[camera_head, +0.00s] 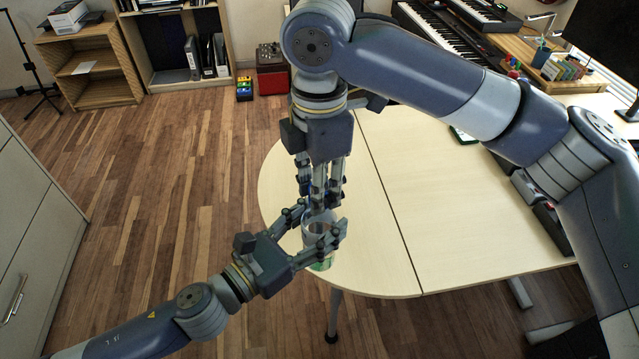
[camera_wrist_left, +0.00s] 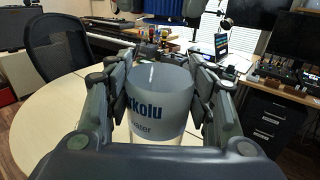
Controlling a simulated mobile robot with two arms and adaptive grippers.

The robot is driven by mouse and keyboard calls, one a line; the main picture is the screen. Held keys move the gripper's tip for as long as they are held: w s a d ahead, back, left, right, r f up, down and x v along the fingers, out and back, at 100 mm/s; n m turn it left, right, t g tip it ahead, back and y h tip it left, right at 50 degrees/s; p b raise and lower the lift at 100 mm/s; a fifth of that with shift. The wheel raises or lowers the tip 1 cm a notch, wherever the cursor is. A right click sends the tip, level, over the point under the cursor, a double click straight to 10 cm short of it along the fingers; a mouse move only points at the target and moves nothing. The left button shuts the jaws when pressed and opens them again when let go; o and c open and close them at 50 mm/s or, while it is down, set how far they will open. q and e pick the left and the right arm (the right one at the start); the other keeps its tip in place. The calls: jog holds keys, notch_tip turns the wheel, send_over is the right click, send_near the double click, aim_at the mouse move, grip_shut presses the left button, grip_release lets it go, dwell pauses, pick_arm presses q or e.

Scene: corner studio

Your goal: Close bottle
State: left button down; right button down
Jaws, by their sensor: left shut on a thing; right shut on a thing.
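A clear bottle (camera_head: 321,264) with a greenish base stands upright near the rounded end of the pale table (camera_head: 375,265). In the left wrist view, the bottle (camera_wrist_left: 160,104) shows a pale label with dark blue letters. My left gripper (camera_head: 318,228) is shut around its side, with one finger on each side in the left wrist view (camera_wrist_left: 160,82). My right gripper (camera_head: 320,198) points straight down over the bottle's top, its fingers close together on a small thing, seemingly the cap. The cap and the bottle's mouth are hidden by the fingers, so I cannot tell whether they touch.
The table's clear top reaches right, with a dark device (camera_head: 541,212) along its far right edge. A grey cabinet (camera_head: 35,215) stands at the left. Wooden shelves (camera_head: 95,66) and a keyboard (camera_head: 440,38) are behind. A dark chair (camera_wrist_left: 62,48) shows in the left wrist view.

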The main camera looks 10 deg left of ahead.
jog(key=m, duration=1.4)
jog(key=shift+m, duration=0.3)
jog(key=m, duration=0.3)
jog(key=shift+m, duration=0.3)
jog(key=m, duration=0.4)
jog(key=shift+m, duration=0.4)
jog(key=c, duration=1.3)
grip_release()
jog(key=shift+w, duration=0.1)
jog(key=shift+r, duration=2.25)
